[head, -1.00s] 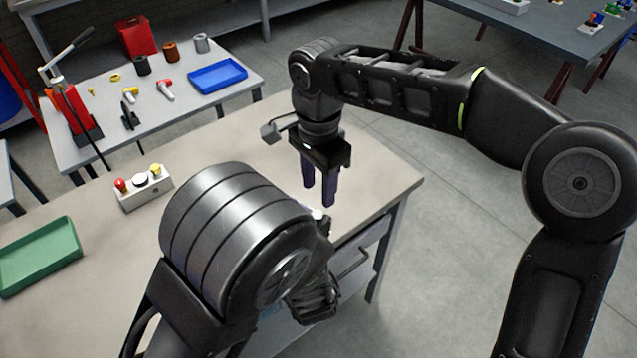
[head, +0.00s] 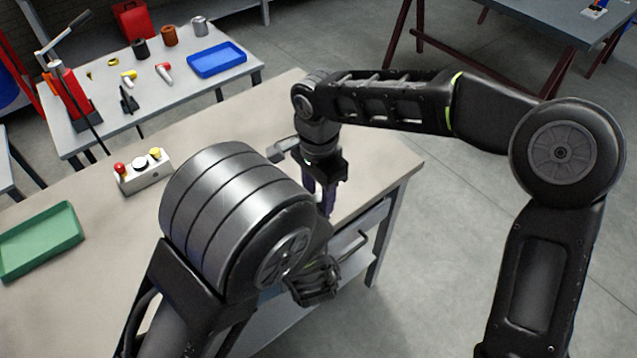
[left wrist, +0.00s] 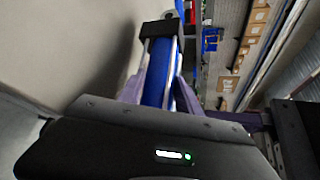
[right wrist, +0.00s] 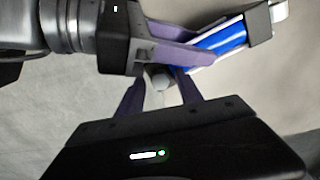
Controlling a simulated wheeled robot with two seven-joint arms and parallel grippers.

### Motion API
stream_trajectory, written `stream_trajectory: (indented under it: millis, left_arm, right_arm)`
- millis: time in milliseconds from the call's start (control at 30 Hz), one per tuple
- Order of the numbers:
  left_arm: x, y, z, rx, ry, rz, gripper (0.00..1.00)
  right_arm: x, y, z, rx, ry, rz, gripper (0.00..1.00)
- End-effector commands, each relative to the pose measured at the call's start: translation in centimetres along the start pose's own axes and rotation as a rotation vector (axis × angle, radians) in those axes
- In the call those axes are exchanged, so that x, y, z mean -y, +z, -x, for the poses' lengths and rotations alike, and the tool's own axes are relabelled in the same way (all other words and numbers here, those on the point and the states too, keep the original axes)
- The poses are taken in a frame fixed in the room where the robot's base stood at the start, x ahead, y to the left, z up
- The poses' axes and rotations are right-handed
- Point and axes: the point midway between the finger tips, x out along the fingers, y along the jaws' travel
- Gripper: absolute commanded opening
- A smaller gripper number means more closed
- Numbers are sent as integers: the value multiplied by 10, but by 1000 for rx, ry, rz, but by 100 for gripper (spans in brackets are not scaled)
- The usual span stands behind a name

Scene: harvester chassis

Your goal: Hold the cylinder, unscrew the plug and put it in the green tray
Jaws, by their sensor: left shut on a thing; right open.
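The blue cylinder (left wrist: 155,75) has a black end cap and lies between the purple fingers of my left gripper (left wrist: 165,85), which is shut on it. In the right wrist view the cylinder (right wrist: 225,38) is tilted, with left gripper fingers across it. A small grey round end, apparently the plug (right wrist: 160,79), shows between the fingers of my right gripper (right wrist: 160,85). My right gripper is open around it; I cannot tell if they touch. In the head view the right gripper (head: 322,203) points down, and my left arm hides the cylinder. The green tray (head: 40,245) is empty at left.
A box with red, white and yellow buttons (head: 142,172) stands on the workbench (head: 90,200). A side table behind holds a blue tray (head: 217,60), a red press (head: 70,95) and small parts.

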Motion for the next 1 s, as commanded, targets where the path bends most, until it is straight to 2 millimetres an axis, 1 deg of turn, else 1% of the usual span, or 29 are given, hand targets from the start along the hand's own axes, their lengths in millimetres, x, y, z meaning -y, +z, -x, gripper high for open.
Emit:
stream_trajectory:
  millis: [33,267,767,1000]
  left_arm:
    - [4,0,0,3,-9,3,0]
    - [4,0,0,3,-9,3,0]
    - [4,1,0,3,-9,3,0]
    - [4,1,0,4,-9,4,0]
  right_arm:
    - [0,0,-1,0,0,0,43]
    - [0,0,-1,0,-1,0,42]
    - [0,0,0,0,0,0,1]
    - [0,0,0,0,1,0,0]
